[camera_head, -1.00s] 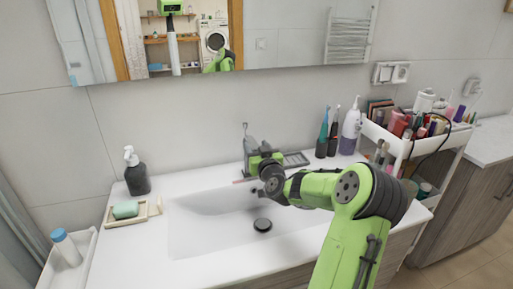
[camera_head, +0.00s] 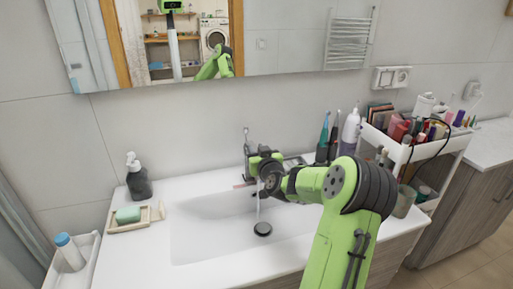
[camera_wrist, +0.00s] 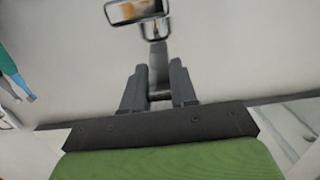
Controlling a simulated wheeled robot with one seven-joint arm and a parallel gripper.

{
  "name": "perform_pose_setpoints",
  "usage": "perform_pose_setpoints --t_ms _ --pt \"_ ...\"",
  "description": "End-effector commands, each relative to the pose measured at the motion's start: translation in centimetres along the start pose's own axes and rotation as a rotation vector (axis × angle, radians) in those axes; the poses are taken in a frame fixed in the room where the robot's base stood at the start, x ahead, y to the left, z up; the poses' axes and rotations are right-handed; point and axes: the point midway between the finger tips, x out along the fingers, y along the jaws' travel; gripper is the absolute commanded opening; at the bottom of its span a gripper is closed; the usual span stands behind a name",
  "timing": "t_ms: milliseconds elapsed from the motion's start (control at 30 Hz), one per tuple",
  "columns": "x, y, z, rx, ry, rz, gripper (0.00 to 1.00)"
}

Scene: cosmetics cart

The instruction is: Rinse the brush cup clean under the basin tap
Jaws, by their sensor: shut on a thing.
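The tap (camera_head: 247,145) stands at the back of the white basin (camera_head: 190,230). A thin stream of water (camera_head: 258,208) falls from it towards the dark drain. My gripper (camera_head: 255,163) is at the tap; in the wrist view my gripper (camera_wrist: 159,78) has its fingers closed around the stem of the tap lever (camera_wrist: 157,55), whose loop-shaped end sticks out beyond them. A grey-beige cup (camera_head: 404,200), perhaps the brush cup, stands at the right end of the counter, partly hidden by my arm.
A soap dispenser (camera_head: 138,180) and a dish with green soap (camera_head: 128,215) stand left of the basin. Toothbrushes and a white bottle (camera_head: 350,132) stand behind my arm. A crowded cosmetics cart (camera_head: 425,148) is at the right. The basin's left part is clear.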

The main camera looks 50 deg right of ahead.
Motion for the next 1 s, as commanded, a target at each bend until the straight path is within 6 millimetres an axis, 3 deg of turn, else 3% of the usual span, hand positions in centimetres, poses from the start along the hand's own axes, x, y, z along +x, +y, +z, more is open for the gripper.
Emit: perform_pose_setpoints --t_ms 100,467,500,633,1000 --pt "-0.04 -0.07 -0.87 -0.003 -0.056 -0.002 0.0" --pt "0.01 0.04 -0.54 0.003 -0.078 0.0 0.0" --pt "0.01 0.04 -0.54 0.003 -0.078 0.0 0.3" --pt "0.02 0.04 -0.57 0.003 -0.077 0.0 0.5" --pt "-0.59 0.05 -0.69 -0.001 -0.075 0.001 0.53"
